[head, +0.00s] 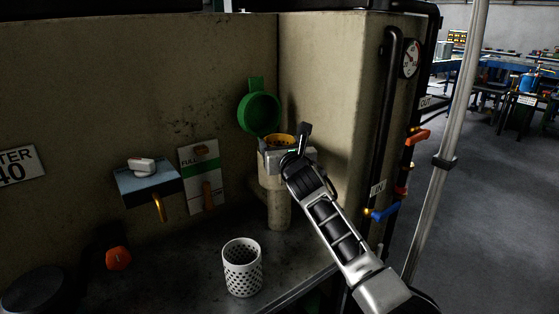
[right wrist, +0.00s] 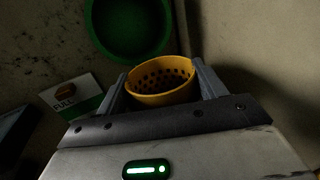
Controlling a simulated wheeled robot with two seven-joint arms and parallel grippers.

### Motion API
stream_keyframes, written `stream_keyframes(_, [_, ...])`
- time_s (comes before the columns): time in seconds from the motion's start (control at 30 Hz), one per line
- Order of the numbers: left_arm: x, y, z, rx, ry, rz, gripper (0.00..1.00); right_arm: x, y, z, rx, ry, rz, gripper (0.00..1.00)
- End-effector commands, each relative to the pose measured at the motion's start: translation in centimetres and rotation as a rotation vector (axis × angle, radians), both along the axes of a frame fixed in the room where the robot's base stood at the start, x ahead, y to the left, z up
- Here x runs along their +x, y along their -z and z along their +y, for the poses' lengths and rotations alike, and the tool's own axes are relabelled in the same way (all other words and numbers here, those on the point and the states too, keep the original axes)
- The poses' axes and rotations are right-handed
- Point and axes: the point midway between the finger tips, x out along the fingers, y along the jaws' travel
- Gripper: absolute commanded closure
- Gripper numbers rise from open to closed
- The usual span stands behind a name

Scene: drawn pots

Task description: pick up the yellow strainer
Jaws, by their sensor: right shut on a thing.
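The yellow strainer (head: 279,141) sits at the top of a tan upright pot or pipe (head: 278,207) in the back corner. In the right wrist view the strainer (right wrist: 160,82) shows its perforated inside and stands between two grey fingers. My right gripper (head: 272,157) reaches in from the right and is shut on the strainer, one finger on each side. Whether the strainer still rests in the pot is hidden by the gripper. My left gripper is not in view.
A green round lid (head: 258,112) stands open behind the strainer. A white perforated basket (head: 242,268) stands on the dark surface in front. A wall box with a tap (head: 149,183) and a "FULL" card (head: 203,177) are at left. Pipes and a gauge (head: 411,59) are at right.

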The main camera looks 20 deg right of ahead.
Motion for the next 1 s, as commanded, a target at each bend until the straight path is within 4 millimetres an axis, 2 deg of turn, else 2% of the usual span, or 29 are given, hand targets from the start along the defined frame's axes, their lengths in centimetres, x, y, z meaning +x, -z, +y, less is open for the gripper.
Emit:
stream_keyframes(0.13, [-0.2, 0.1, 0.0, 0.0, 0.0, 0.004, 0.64, 0.0, -0.3, 0.0, -0.001, 0.0, -0.001, 0.64])
stream_keyframes(0.23, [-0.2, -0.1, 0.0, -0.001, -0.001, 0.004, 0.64, 0.0, -1.4, -0.1, -0.004, 0.002, -0.004, 0.64])
stream_keyframes(0.5, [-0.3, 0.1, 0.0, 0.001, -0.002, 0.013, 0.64, 0.0, -6.9, -0.1, -0.005, 0.001, -0.006, 0.64])
stream_keyframes(0.67, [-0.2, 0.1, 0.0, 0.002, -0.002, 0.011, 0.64, 0.0, -9.2, -0.1, -0.001, 0.001, -0.004, 0.64])
stream_keyframes(0.8, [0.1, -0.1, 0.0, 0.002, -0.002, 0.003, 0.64, 0.0, -9.9, 0.0, -0.001, 0.0, -0.001, 0.64])
stream_keyframes(1.0, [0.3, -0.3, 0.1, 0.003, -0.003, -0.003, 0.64, 0.0, -10.0, 0.0, 0.0, 0.0, 0.0, 0.64])
